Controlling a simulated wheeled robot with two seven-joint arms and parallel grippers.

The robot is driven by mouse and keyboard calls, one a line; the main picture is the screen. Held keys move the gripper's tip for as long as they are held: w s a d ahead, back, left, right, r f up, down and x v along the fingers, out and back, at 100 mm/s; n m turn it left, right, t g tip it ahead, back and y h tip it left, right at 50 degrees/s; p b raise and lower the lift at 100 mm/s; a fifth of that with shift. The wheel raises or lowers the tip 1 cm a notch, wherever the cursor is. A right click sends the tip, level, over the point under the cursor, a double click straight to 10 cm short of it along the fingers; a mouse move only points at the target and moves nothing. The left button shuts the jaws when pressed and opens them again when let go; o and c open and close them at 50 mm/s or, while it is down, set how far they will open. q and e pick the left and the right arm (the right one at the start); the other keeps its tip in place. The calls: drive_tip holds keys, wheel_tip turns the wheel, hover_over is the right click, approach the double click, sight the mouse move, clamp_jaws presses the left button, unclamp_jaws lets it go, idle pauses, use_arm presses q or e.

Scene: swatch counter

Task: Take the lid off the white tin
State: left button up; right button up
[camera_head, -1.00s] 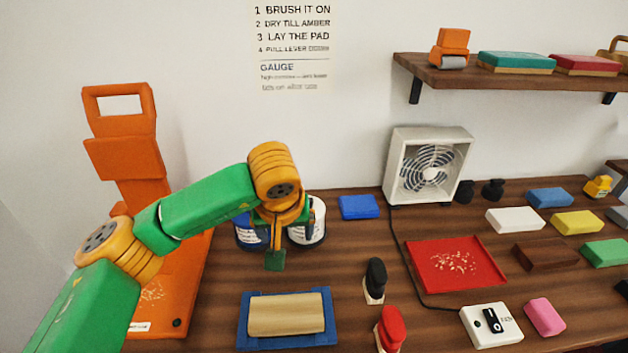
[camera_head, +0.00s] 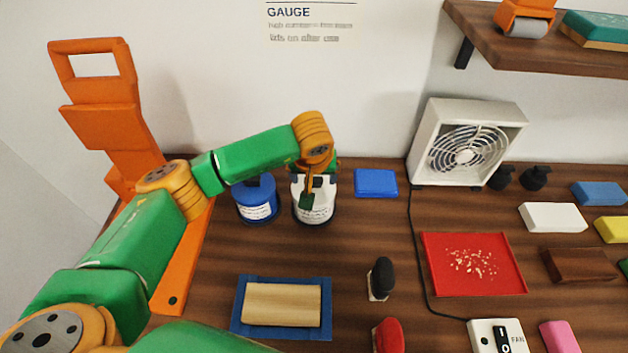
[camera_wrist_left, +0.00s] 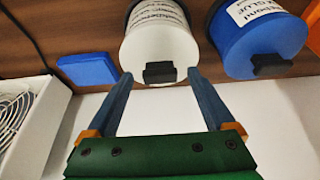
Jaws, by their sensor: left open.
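The white tin (camera_head: 318,212) stands at the back of the counter, partly hidden behind my left gripper (camera_head: 312,186). It also shows in the left wrist view (camera_wrist_left: 158,40), where a black knob (camera_wrist_left: 160,73) sits on its pale lid. My left gripper (camera_wrist_left: 160,76) is open there, with a blue finger on each side of the knob. The fingertips look close to the lid; I cannot tell whether they touch it. My right gripper is not in view.
A blue tin (camera_head: 257,203) with its own black knob stands just left of the white tin. A blue block (camera_head: 376,183) lies to the right, then a white fan (camera_head: 468,145). An orange stand (camera_head: 110,120) rises at the left.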

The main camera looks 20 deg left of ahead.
use_arm(q)
drive_tip(key=shift+s+r, duration=0.1)
drive_tip(key=shift+s, duration=0.05)
drive_tip(key=c, duration=1.4)
